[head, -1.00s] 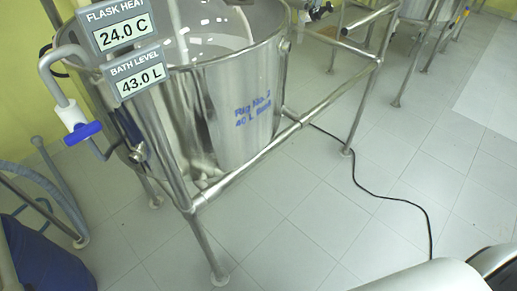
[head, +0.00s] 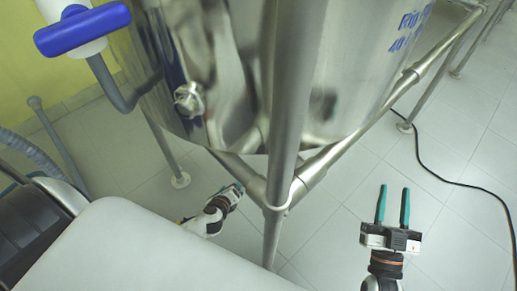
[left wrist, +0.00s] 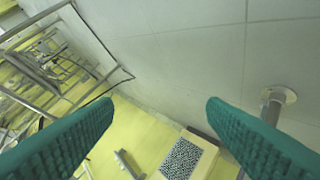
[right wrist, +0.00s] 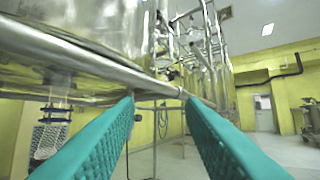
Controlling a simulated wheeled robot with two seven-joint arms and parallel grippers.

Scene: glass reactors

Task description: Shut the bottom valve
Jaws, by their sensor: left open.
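A steel bath vessel (head: 345,70) with blue lettering stands in a pipe frame. A small metal valve-like fitting (head: 188,100) sits low on its wall; I cannot tell its position. A blue handle (head: 82,28) lies crosswise on a white valve body at the upper left, on a grey pipe. I cannot tell which is the bottom valve. My left gripper (head: 232,192) is open and empty, below the vessel beside a frame corner; it also shows in the left wrist view (left wrist: 158,118). My right gripper (head: 393,190) is open and empty over the floor, right of the frame.
The frame's upright leg (head: 290,110) and lower rails (head: 350,135) stand between my two grippers. A black cable (head: 450,178) lies on the tiled floor at the right. A grey hose (head: 40,158) is at the left. Floor at the right is mostly clear.

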